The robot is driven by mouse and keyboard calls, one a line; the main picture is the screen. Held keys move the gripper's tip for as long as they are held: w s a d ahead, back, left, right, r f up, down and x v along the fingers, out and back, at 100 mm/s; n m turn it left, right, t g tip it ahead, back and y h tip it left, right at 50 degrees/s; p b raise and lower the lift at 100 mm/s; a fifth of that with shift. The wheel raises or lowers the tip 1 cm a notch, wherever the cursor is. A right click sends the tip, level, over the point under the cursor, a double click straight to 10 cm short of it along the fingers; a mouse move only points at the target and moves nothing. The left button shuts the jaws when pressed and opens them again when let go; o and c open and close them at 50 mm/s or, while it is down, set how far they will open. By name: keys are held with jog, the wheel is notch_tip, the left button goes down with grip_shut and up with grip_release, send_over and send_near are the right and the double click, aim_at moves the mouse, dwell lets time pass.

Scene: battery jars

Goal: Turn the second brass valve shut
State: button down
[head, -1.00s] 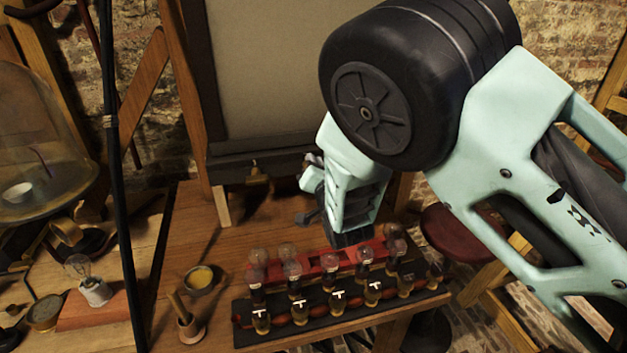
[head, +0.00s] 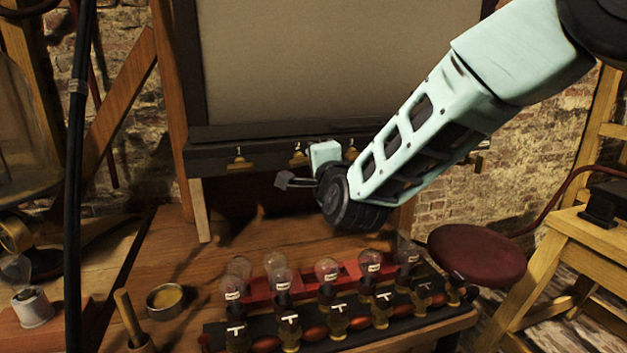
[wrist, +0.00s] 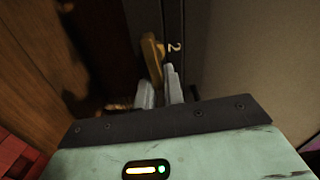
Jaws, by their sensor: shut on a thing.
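The second brass valve (head: 298,156) is on the dark rail below the large pale panel in the head view. In the wrist view its brass handle (wrist: 152,52) shows beside a white number 2. My gripper (wrist: 159,90) is shut on this handle, with its two grey fingers on either side of it. The fingers hide the lower part of the handle. In the head view the hand is just right of the valve, and the fingertips are too small to make out.
Another brass valve (head: 239,157) is to the left on the same rail, and one (head: 354,153) partly shows to the right.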

jog(key=shift+f+m+b, duration=0.25)
jog(key=shift+m+b, duration=0.35)
jog(key=shift+b, duration=0.25)
jog(key=c, duration=1.5)
grip_release()
jog(key=shift+s, duration=0.1)
jog(key=b+v, duration=0.3)
jog(key=v, duration=1.4)
jog(key=shift+s, duration=0.2)
jog(key=shift+r, duration=0.15)
